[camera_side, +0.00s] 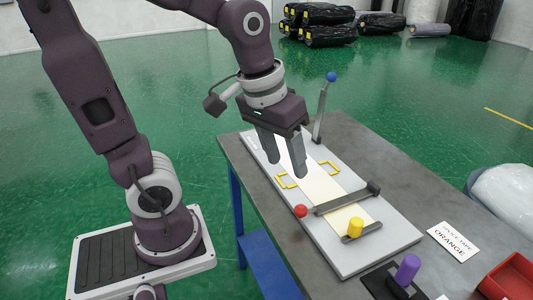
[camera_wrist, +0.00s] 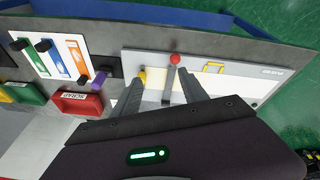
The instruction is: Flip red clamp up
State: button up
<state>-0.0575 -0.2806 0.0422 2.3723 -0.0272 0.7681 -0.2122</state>
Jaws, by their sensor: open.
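The red clamp is a dark bar (camera_side: 340,201) with a red ball knob (camera_side: 301,211) at its near end. It lies down across the pale strip on the white board (camera_side: 388,247), its other end at a dark hinge block (camera_side: 374,188). In the wrist view the red knob (camera_wrist: 175,58) and its bar (camera_wrist: 170,82) appear between my fingers. My gripper (camera_side: 284,168) is open and empty, fingers pointing down above the board, behind the red clamp in the side view. It also shows in the wrist view (camera_wrist: 161,76). The far part of the bar is hidden by my gripper there.
A blue-knobbed clamp (camera_side: 331,77) stands upright at the board's far end. A yellow knob (camera_side: 355,227) sits close to the red clamp. Yellow brackets (camera_side: 288,181) lie on the board. A purple-handled tool (camera_side: 407,269), label card (camera_side: 453,241) and red bin (camera_side: 510,279) are nearer.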

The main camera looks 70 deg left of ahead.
jog(key=s, duration=0.1)
jog(key=s+r+m, duration=0.1)
jog(key=s+d+r+m+t, duration=0.1)
jog(key=s, duration=0.1)
jog(key=shift+s+r, duration=0.1)
jog(key=shift+r, duration=0.05)
